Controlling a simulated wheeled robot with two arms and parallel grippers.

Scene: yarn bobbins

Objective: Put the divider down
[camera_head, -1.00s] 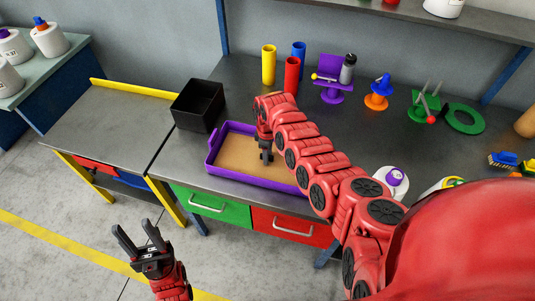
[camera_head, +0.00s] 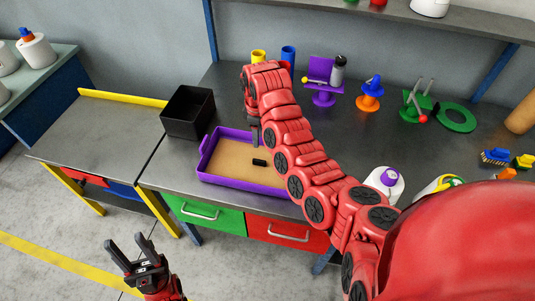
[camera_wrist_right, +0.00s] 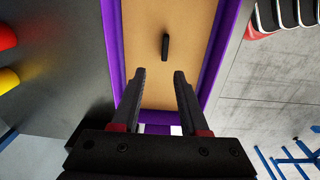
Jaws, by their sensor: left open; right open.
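The divider appears to be the small black piece (camera_head: 259,162) lying on the tan floor of the purple tray (camera_head: 211,178). It also shows in the right wrist view (camera_wrist_right: 165,47), beyond my fingertips and apart from them. My right gripper (camera_head: 254,140) is above the tray, mostly hidden behind its own arm in the head view; the wrist view shows its fingers (camera_wrist_right: 159,74) apart with nothing between them. My left gripper (camera_head: 128,246) is open and empty, low over the floor in front of the benches.
A black open box (camera_head: 188,113) stands just left of the tray. A yellow cylinder (camera_head: 258,56) and a blue cylinder (camera_head: 288,55) stand behind my right arm.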

